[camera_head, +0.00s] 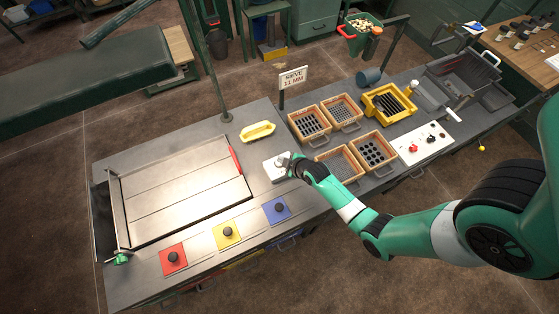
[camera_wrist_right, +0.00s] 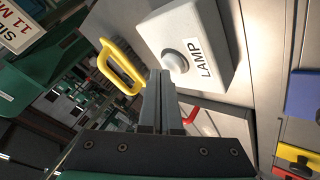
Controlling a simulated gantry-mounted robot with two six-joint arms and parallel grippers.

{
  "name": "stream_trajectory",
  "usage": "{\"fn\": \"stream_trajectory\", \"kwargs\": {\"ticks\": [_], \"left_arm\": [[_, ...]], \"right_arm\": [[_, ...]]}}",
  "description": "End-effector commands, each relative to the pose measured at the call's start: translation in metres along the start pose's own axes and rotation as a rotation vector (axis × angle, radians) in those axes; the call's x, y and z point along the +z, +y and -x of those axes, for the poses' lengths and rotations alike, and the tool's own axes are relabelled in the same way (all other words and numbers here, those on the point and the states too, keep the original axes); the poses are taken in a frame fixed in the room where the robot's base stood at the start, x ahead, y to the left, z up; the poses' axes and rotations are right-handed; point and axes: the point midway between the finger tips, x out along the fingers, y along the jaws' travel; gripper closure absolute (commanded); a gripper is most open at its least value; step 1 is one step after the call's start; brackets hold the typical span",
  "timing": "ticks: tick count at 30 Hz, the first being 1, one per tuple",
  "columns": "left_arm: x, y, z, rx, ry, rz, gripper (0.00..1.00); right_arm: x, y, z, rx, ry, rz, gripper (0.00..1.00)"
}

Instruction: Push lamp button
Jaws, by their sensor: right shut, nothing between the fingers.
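The lamp button box is a small white box (camera_head: 275,167) on the grey bench, just right of the panelled table section. My left gripper is not in view.
A yellow handled tool (camera_head: 258,132) lies behind the box. Wooden sieve trays (camera_head: 309,123) and a "SIEVE 11 MM" sign (camera_head: 292,78) stand to the right and behind. Red, yellow and blue plates (camera_head: 277,210) with black knobs line the front.

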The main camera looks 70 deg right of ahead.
Motion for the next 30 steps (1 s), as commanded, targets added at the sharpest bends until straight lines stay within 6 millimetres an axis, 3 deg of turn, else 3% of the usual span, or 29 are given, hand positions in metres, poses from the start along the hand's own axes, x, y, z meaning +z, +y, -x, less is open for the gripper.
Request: {"fn": "stream_trajectory", "kwargs": {"ticks": [18,30], "left_arm": [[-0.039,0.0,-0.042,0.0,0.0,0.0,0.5],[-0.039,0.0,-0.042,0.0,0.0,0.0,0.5]], "right_arm": [[-0.031,0.031,0.042,0.001,0.001,0.0,1.0],[-0.031,0.03,0.042,0.001,0.001,0.0,1.0]]}}
